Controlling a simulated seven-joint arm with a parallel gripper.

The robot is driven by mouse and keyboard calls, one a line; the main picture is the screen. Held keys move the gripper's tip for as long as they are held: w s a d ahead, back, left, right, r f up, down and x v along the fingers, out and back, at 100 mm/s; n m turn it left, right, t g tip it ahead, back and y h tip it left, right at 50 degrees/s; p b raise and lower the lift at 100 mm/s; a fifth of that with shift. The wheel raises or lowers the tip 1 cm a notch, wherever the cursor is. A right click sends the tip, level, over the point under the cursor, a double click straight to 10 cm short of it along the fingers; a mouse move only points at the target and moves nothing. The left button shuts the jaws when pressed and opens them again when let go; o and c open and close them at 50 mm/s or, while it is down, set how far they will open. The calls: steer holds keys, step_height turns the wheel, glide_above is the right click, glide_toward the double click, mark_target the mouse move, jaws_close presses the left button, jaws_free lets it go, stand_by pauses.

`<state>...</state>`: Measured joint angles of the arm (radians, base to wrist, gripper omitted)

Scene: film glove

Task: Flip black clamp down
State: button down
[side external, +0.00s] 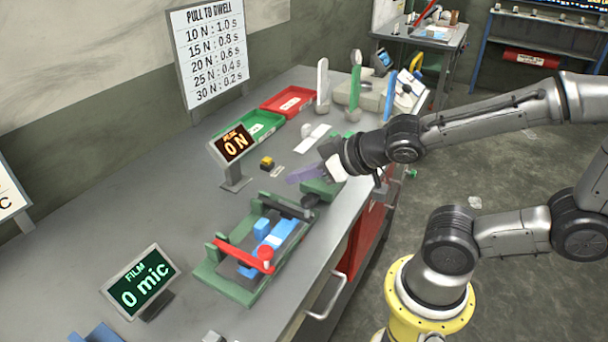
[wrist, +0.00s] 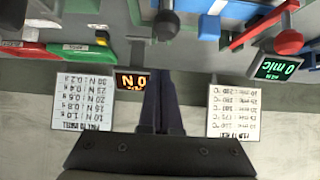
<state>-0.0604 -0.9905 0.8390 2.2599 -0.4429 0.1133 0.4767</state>
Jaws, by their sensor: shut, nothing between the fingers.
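The black clamp (side external: 287,206) is a dark bar at the far end of a green fixture (side external: 212,285), with a dark round knob (side external: 311,200) at its right end. In the wrist view a dark knob (wrist: 167,25) shows at the top, above my fingertips. I cannot tell clearly whether the clamp is up or down. A red clamp (side external: 240,253) with a red knob crosses the near end of the fixture. Blue blocks (side external: 272,238) sit between the clamps. My gripper (side external: 291,178) is shut and empty, apart from the knob and beyond it; its fingers point left.
A force display (side external: 234,145) reading 0 N stands left of my gripper. A film display (side external: 141,284) reading 0 mic stands near the fixture. Green (side external: 253,131) and red (side external: 288,101) trays and upright tools are farther back. Bare bench lies left of the fixture.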

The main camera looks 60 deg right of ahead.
steer(key=shift+r, duration=0.1)
stand_by(0.3)
steer(key=r, duration=0.3)
steer(key=shift+s+r, duration=0.25)
steer(key=shift+r, duration=0.1)
steer(key=s+f, duration=0.3)
steer(key=s, duration=0.5)
steer(key=shift+s, duration=0.4)
steer(key=shift+f, duration=0.1)
steer(key=shift+s+d+r+g, duration=0.2)
steer(key=shift+s+r+g, duration=0.6)
steer(key=shift+g, duration=0.45)
steer(key=shift+s+d+r+g, duration=0.15)
steer(key=shift+s+r+g, duration=0.65)
steer(key=shift+g, duration=0.45)
